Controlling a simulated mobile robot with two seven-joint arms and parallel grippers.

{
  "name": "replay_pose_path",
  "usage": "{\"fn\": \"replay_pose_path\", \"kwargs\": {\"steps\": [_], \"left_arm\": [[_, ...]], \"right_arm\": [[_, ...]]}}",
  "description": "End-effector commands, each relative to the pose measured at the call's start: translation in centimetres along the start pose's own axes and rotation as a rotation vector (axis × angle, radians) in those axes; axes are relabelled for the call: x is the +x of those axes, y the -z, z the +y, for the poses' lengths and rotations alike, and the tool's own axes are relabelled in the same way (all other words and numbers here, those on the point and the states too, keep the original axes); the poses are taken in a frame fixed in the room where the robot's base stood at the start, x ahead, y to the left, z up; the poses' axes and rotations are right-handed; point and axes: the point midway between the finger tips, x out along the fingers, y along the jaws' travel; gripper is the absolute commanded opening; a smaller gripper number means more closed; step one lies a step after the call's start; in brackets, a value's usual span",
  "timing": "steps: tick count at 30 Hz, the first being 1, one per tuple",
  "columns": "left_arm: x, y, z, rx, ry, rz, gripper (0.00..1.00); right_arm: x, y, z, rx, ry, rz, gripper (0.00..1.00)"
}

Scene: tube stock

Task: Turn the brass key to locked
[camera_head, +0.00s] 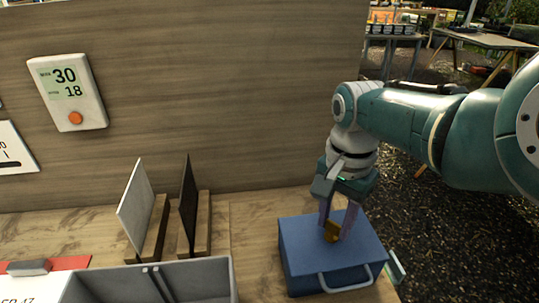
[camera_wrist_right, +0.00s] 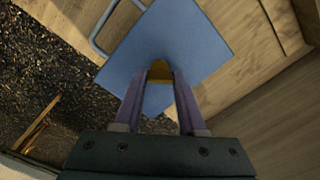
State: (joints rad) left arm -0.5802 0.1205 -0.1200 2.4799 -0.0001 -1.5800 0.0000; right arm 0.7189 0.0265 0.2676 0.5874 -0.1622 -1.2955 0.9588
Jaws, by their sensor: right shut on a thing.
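The brass key (camera_head: 332,230) stands on the top of a blue box (camera_head: 300,237) with a grey handle on its front. My right gripper (camera_head: 335,225) reaches down from above and is shut on the key. In the right wrist view the brass key (camera_wrist_right: 160,71) shows between the two fingertips of my right gripper (camera_wrist_right: 160,85), over the blue lid (camera_wrist_right: 190,40). The fingers hide part of the key, and I see no lock markings. My left gripper is not in view.
A grey bin (camera_head: 200,275) stands left of the box, with a white panel (camera_head: 136,208) and a dark panel (camera_head: 188,205) upright in wooden holders behind it. A wooden wall (camera_head: 220,90) with a display (camera_head: 68,92) rises behind. The bench ends just right of the box.

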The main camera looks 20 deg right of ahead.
Motion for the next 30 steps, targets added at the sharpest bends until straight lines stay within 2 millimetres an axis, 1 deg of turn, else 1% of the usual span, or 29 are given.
{"fn": "replay_pose_path", "kwargs": {"steps": [18, 24, 30], "left_arm": [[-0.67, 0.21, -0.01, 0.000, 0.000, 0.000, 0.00], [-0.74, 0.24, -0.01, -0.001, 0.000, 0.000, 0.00], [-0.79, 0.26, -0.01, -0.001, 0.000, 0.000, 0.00]], "right_arm": [[-0.12, -0.04, -0.01, -0.577, -0.001, -0.002, 0.00], [-0.11, -0.08, -0.02, -0.729, -0.001, -0.003, 0.00], [-0.12, -0.09, -0.06, -0.836, 0.001, -0.003, 0.00]]}}
